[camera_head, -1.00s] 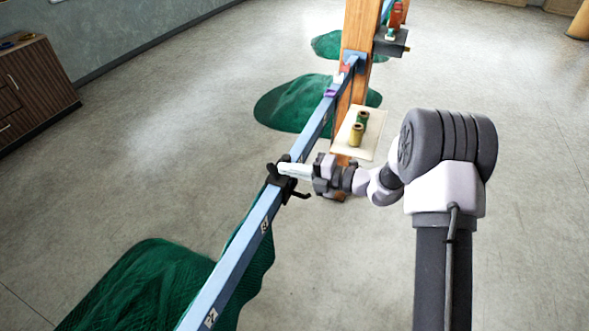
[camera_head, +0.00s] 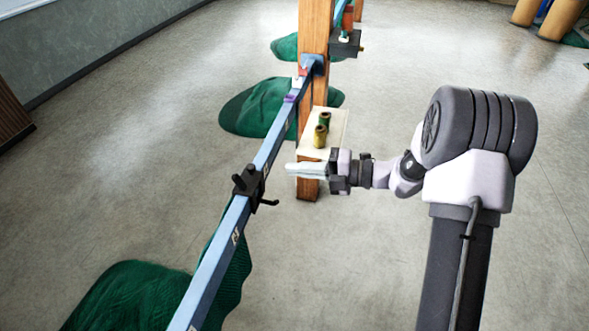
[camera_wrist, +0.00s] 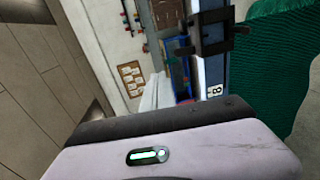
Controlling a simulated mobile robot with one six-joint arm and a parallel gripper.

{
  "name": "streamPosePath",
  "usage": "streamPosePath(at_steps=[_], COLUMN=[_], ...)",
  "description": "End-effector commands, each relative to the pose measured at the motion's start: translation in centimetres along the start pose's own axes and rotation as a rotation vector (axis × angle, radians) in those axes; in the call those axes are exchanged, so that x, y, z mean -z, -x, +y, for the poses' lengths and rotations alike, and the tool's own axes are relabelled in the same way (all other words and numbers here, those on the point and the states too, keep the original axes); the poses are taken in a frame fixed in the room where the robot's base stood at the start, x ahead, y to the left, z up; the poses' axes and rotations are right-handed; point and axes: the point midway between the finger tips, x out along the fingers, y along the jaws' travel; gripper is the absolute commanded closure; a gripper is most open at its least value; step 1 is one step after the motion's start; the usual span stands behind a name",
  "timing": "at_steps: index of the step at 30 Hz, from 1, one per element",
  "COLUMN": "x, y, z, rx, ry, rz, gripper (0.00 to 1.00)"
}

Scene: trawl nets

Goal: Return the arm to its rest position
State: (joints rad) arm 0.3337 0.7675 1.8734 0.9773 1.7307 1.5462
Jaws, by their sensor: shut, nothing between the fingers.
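My gripper (camera_head: 290,169) reaches left from my arm in the head view. Its pale fingers are together and hold nothing. It is to the right of the blue rail (camera_head: 220,240) and apart from the black clamp (camera_head: 248,184) on that rail. In the wrist view the pale fingers (camera_wrist: 152,95) show beyond the wrist housing, with the black clamp (camera_wrist: 212,35) up and to their right.
A wooden post (camera_head: 313,30) carries a small pale shelf (camera_head: 335,122) with two spools (camera_head: 321,130), just beyond my gripper. Green nets (camera_head: 125,295) lie on the floor at the left and by the post.

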Motion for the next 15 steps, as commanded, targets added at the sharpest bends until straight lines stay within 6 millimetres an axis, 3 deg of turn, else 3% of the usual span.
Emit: streamPosePath(at_steps=[7,9,11,15], x=[0.1,1.3,4.0,14.0], y=[-0.1,-0.4,-1.0,-0.3], z=[-0.1,-0.3,-1.0,-5.6], rx=[0.003,0.037,0.105,0.320], ry=[0.009,0.104,0.306,1.108], rz=[0.003,0.036,0.113,0.451], gripper=[1.00,1.00,1.00,1.00])
